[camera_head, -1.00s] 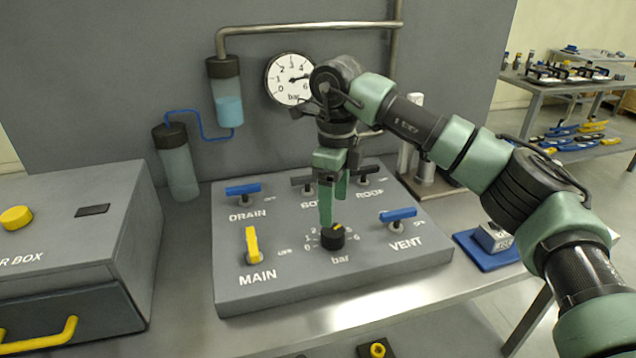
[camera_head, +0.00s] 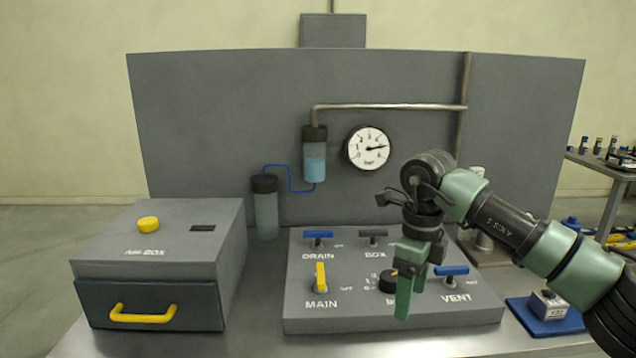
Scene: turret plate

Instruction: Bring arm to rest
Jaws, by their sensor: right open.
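My right arm comes in from the right, with its right gripper (camera_head: 411,290) pointing down over the grey valve panel (camera_head: 395,323). The gripper is open and empty, between the black bar knob (camera_head: 388,281) and the blue VENT lever (camera_head: 451,271). It partly hides the knob and the bar label. The ROOF lever is hidden behind the gripper and wrist. The blue DRAIN lever (camera_head: 318,235) and dark BOX lever (camera_head: 373,234) lie crosswise. The yellow MAIN lever (camera_head: 320,276) stands upright in the picture. My left gripper is not in view.
A grey box (camera_head: 160,245) with a yellow button and a yellow-handled drawer stands at left. Behind the panel are a gauge (camera_head: 369,148), a blue-liquid cylinder (camera_head: 315,165) and a pipe. A blue pad (camera_head: 528,320) with a small block lies at right, near my arm.

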